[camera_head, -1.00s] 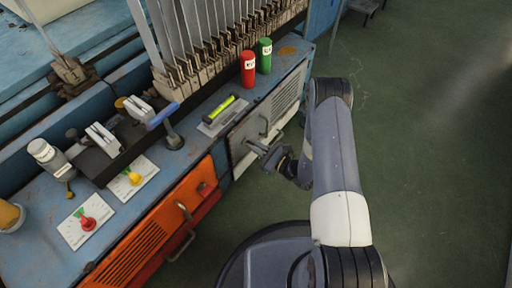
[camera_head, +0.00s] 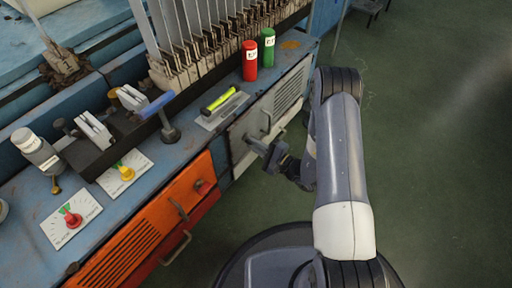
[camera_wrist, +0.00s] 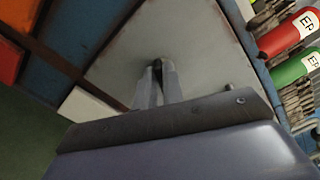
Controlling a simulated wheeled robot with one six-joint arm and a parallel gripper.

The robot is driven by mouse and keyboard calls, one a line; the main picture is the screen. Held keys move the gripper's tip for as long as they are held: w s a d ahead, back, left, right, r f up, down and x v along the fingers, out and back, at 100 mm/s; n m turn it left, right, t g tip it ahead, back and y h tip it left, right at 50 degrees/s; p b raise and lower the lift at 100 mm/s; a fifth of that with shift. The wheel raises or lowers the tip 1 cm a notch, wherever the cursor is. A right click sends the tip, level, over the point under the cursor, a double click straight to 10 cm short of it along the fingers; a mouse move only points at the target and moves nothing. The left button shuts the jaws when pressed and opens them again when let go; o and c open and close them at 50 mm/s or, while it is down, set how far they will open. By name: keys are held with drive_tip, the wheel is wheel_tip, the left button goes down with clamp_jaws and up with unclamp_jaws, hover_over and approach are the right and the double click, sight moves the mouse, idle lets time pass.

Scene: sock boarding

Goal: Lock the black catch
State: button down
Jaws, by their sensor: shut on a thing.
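The black catch (camera_wrist: 157,65) shows as a small dark piece on the grey door (camera_wrist: 190,45), between the tips of my gripper (camera_wrist: 157,72) in the wrist view. Most of it is hidden by the fingers, so its turn angle cannot be read. In the head view my gripper (camera_head: 254,143) reaches from the right to the front of the grey door (camera_head: 240,128), below the bench top. The fingers are nearly together, shut on the catch. The catch itself cannot be made out in the head view.
An orange door (camera_head: 140,235) with handles is left of the grey door. A red cylinder (camera_head: 250,62) and a green cylinder (camera_head: 268,48) stand on the bench edge above. The green floor (camera_head: 440,150) at right is clear.

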drive_tip(key=n, duration=0.5)
drive_tip(key=shift+s+f, duration=0.1)
drive_tip(key=shift+f, duration=0.15)
idle(0.3)
drive_tip(key=c, duration=1.5)
unclamp_jaws()
drive_tip(key=p+v, duration=0.3)
drive_tip(key=v, duration=0.7)
drive_tip(key=shift+s+d, duration=0.3)
